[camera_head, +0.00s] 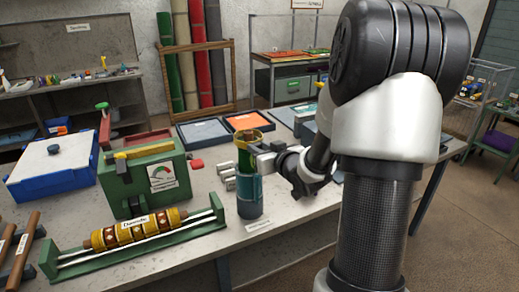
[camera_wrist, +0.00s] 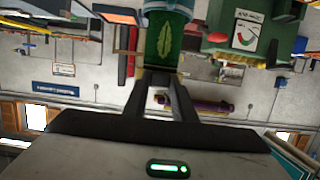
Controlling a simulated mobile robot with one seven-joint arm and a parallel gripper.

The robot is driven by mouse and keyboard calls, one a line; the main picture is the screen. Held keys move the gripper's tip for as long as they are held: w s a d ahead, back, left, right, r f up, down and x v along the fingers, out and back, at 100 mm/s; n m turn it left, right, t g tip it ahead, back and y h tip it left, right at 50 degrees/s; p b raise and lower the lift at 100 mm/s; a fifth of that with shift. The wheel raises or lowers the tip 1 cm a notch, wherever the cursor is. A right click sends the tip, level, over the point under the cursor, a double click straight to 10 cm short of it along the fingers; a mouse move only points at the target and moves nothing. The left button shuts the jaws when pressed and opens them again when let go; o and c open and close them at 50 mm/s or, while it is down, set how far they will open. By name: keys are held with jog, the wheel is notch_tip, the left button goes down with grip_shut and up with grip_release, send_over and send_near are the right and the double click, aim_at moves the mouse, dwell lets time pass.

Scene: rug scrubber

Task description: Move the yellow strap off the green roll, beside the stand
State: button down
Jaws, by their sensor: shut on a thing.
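The green roll (camera_head: 244,161) stands upright in a teal cylindrical stand (camera_head: 250,197) on the bench. The yellow strap (camera_head: 247,135) is a ring at the top of the roll, still around it as far as I can see. My gripper (camera_head: 252,147) reaches in from the right at strap height and is shut on the strap. In the wrist view the roll (camera_wrist: 166,42) shows a pale leaf mark just beyond my fingers (camera_wrist: 163,80). The strap's held part is not clear there, and its far side is hidden.
A green box with a gauge (camera_head: 150,178) stands close left of the stand. A yellow patterned roller (camera_head: 133,230) lies on a green rack in front. Flat trays, including an orange one (camera_head: 249,121), lie behind. Bare bench (camera_head: 205,252) shows in front of the stand.

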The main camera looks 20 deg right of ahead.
notch_tip(320, 180, up, 8)
jog(key=p, duration=0.6)
jog(key=shift+f, duration=0.1)
dwell(0.6)
jog(key=w+a+f, duration=0.1)
jog(key=a, duration=1.6)
jog(key=shift+f+h, duration=0.15)
jog(key=shift+h, duration=0.15)
jog(key=shift+d, duration=0.2)
